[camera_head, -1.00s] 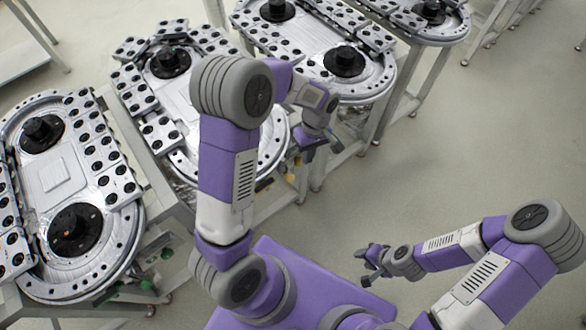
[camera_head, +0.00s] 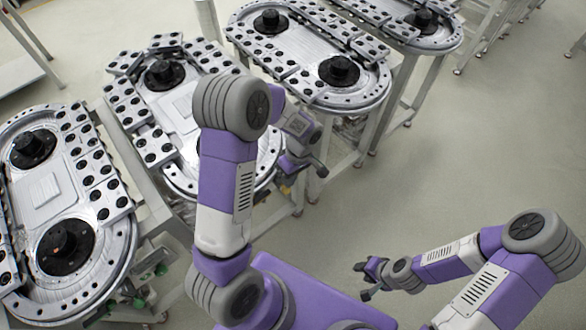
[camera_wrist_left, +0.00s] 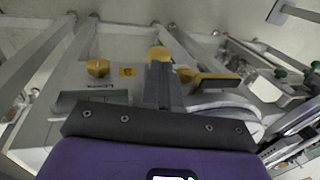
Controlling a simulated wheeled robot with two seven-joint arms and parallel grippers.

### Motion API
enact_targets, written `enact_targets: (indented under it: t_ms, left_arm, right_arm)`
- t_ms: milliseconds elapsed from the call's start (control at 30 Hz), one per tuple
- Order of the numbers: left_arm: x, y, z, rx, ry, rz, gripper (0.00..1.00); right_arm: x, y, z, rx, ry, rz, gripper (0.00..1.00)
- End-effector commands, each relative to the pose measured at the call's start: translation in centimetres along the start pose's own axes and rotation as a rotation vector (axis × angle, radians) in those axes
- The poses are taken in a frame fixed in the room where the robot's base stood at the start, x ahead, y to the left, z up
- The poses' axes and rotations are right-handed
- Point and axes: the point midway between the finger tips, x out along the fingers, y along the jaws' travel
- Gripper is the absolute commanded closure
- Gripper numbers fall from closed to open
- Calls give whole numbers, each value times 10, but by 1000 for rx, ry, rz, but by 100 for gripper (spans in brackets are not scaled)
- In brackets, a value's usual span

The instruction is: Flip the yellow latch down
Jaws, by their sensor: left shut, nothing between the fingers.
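In the left wrist view, my left gripper (camera_wrist_left: 163,85) is shut and empty, its fingers pointing at a grey panel under a track. A yellow lever with a dark bar (camera_wrist_left: 197,75), which looks like the latch, sits just right of the fingertips. Another yellow part (camera_wrist_left: 158,53) is partly hidden behind the tips, and a yellow knob (camera_wrist_left: 97,68) is to the left. I cannot tell whether the fingers touch the lever. In the head view, my left gripper (camera_head: 303,174) is beside the second track's near end. My right gripper (camera_head: 364,280) is open and empty over the floor.
The second ring track (camera_head: 190,110) stands behind my left arm. Another track (camera_head: 40,185) is at the left, and a third (camera_head: 305,50) is behind. Green knobs (camera_wrist_left: 281,72) show at the right of the left wrist view. The floor (camera_head: 480,150) at right is clear.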

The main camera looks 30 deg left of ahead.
Motion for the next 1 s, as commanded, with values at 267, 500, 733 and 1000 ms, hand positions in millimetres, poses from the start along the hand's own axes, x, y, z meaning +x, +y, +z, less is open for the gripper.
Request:
enact_targets:
  t_ms: [267, 500, 733, 1000]
  left_arm:
    - [14, 0, 0, 2, 0, 1, 100]
    - [14, 0, 0, 1, 0, 1, 100]
    - [29, 4, 0, 1, 0, 0, 100]
    - [53, 10, 0, 2, 0, 0, 100]
  right_arm:
    - [2, 1, 0, 0, 0, 0, 61]
    - [2, 1, 0, 0, 0, 0, 61]
    - [14, 5, -1, 0, 0, 0, 61]
    - [31, 12, -1, 0, 0, 0, 61]
